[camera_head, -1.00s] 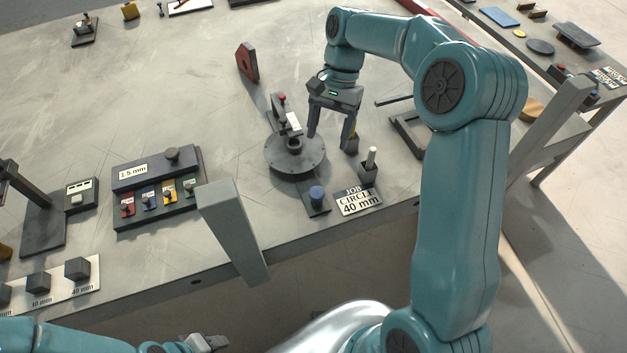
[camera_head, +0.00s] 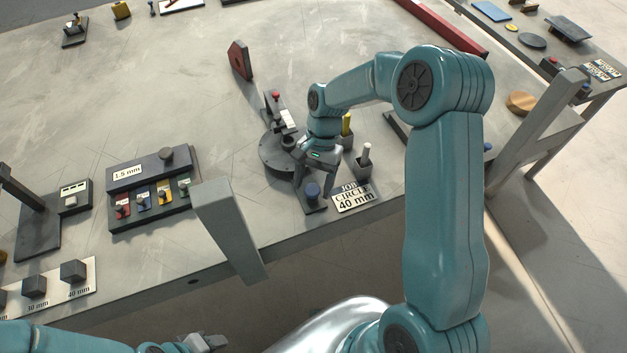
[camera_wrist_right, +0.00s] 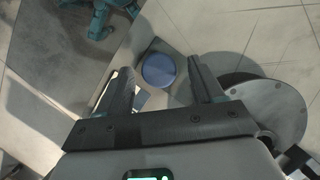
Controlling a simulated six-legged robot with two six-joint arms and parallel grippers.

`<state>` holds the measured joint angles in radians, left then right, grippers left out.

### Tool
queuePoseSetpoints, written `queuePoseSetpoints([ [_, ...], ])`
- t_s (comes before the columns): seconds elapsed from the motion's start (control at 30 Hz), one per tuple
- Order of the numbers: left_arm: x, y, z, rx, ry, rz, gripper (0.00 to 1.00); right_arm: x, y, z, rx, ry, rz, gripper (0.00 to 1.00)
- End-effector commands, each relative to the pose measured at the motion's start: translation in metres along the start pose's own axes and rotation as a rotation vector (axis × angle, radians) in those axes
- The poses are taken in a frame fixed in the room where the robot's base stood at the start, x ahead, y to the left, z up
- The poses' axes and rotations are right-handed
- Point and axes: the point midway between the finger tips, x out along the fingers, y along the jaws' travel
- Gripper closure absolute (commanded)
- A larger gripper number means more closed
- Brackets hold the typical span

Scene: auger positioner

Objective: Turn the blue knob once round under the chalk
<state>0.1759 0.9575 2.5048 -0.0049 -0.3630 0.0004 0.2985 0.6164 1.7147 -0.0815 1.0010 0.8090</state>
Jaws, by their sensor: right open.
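The blue knob (camera_head: 312,190) is a short round cap on a dark base plate near the table's front edge. My right gripper (camera_head: 315,180) points down at it with its fingers open. In the right wrist view, the blue knob (camera_wrist_right: 158,69) shows between the two spread fingers of the right gripper (camera_wrist_right: 160,66), with a gap on each side. The round dark plate (camera_head: 275,157) lies just behind.
The job card (camera_head: 354,198), reading circle 40 mm, lies right of the knob. A yellow stick (camera_head: 347,123) stands behind the white one. A grey post (camera_head: 228,230) rises at the front edge.

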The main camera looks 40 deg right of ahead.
Motion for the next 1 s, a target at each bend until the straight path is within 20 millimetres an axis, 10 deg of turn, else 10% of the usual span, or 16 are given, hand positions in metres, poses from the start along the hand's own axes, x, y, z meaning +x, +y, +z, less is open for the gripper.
queuePoseSetpoints([
  [0.2,0.0,0.0,0.0,0.0,0.0,0.0,0.52,-0.0004,0.0001,0.0002,0.0,0.0,0.0,0.89],
  [1.0,-0.001,0.0003,0.0,0.0,0.0,0.0,0.52,-0.001,-0.004,0.0002,-0.344,0.003,0.142,0.89],
])
